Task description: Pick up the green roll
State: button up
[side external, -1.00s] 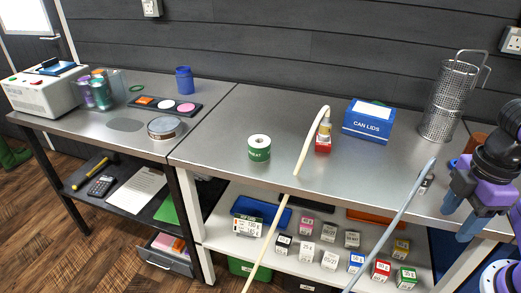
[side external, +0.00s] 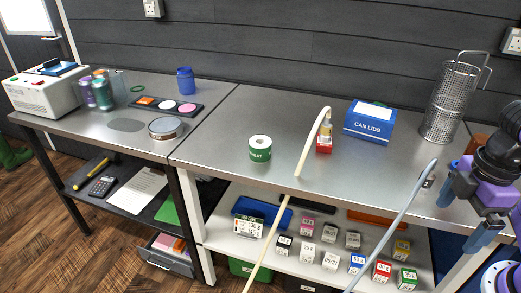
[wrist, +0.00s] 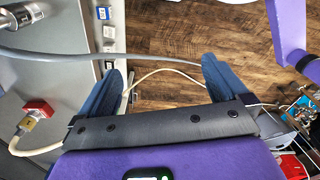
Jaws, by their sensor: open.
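The green roll (side external: 260,149) stands upright on the metal bench, with a white top and white lettering on its green side. It is not in the wrist view. My gripper (side external: 464,214) is at the right end of the bench, far to the right of the roll, with its blue fingers apart and nothing between them. In the wrist view my gripper (wrist: 163,88) is open, over the bench's edge and the wooden floor.
A red-based bottle (side external: 325,138) with a pale hose, a blue can-lids box (side external: 368,121) and a mesh basket (side external: 453,100) stand on the bench (side external: 225,125). A grey hose (side external: 402,218) crosses the front. Small boxes (side external: 330,261) fill the shelf below.

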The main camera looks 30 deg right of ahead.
jog(key=w+a+n+t+h, duration=0.3)
jog(key=w+a, duration=0.5)
jog(key=w, duration=0.6)
jog(key=n+t+h, duration=0.7)
jog(key=n+h, duration=0.1)
jog(key=n, duration=0.3)
send_near(256, 150)
jog(key=x, duration=0.8)
jog(key=shift+w+d+f, duration=0.1)
jog(key=shift+w+d, duration=0.05)
jog(key=shift+w, duration=0.05)
jog(key=shift+f+x, duration=0.2)
jog(key=shift+x, duration=2.4)
jog(key=shift+s, duration=0.1)
jog(key=c, duration=1.1)
